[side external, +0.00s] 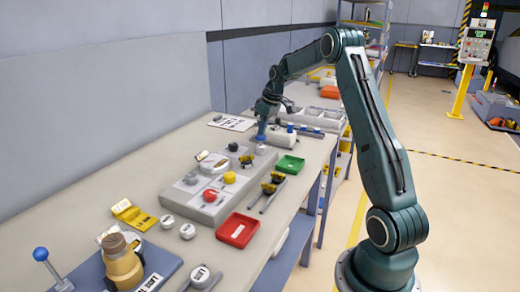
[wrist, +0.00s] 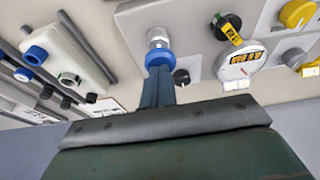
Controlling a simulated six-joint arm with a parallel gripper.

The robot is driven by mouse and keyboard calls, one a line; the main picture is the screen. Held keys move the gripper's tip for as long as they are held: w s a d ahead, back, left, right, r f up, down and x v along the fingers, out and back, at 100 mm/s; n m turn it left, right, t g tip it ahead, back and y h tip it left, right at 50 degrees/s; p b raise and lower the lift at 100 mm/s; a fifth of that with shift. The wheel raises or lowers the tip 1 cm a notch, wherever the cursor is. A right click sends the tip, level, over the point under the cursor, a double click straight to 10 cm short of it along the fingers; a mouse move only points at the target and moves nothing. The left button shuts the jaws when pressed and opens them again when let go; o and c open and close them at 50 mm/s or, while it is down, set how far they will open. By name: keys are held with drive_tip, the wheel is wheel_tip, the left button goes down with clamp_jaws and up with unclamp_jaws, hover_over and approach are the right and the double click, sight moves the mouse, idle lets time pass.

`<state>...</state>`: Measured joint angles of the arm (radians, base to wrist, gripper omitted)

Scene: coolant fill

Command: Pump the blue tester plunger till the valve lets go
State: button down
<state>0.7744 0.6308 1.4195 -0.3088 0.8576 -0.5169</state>
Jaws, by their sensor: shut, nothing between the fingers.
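The blue plunger (wrist: 159,59) is a round blue cap by a silvery fitting at the edge of a grey panel (wrist: 135,20) in the wrist view. In the side view the blue plunger (side external: 260,138) shows small at the far end of the grey panel (side external: 205,205). My gripper (wrist: 158,78) is shut and empty, its fingertips right at the blue cap; I cannot tell whether they touch it. In the side view my gripper (side external: 262,128) points down over the same spot. The fingers partly hide the cap.
On the panel are a red knob (side external: 210,195), a yellow knob (side external: 229,177) and a white dial gauge (wrist: 240,65). A green tray (side external: 290,165) and a red tray (side external: 237,230) lie along the front edge. A blue-ball lever (side external: 41,254) stands near left.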

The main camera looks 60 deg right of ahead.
drive_tip(key=shift+f, duration=1.45)
drive_tip(key=shift+r, duration=0.4)
drive_tip(key=w+v, duration=0.1)
drive_tip(key=v, duration=1.2)
drive_tip(key=shift+r, duration=0.45)
wheel_tip(320, 180, up, 2)
drive_tip(key=shift+r, duration=0.25)
drive_tip(key=shift+f, duration=0.1)
